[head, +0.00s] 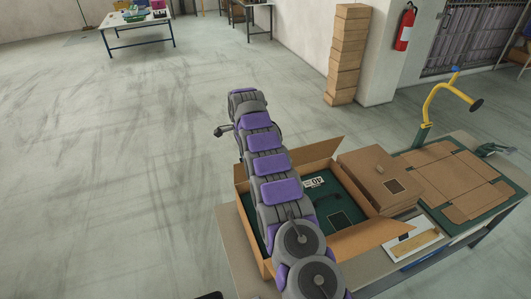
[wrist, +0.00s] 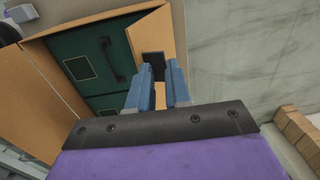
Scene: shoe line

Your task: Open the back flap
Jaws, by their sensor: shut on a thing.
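An open cardboard box (head: 376,241) sits on the table, with dark green lidded contents inside, and also shows in the wrist view (wrist: 60,97). The contents have a white label (head: 313,182) and a dark handle (wrist: 110,60). A tan back flap (head: 318,154) stands raised at the far edge of the box; in the wrist view it runs down between the fingers (wrist: 150,35). My gripper (wrist: 161,88) has its two blue fingers shut on this flap, close to a dark patch. In the head view my purple and grey arm covers the box's left part, and I cannot make out the fingers there.
A closed cardboard box (head: 372,172) stands right of the open box. A white sheet (head: 412,240) lies near the table's front. A box stack (head: 345,60) stands behind on the floor.

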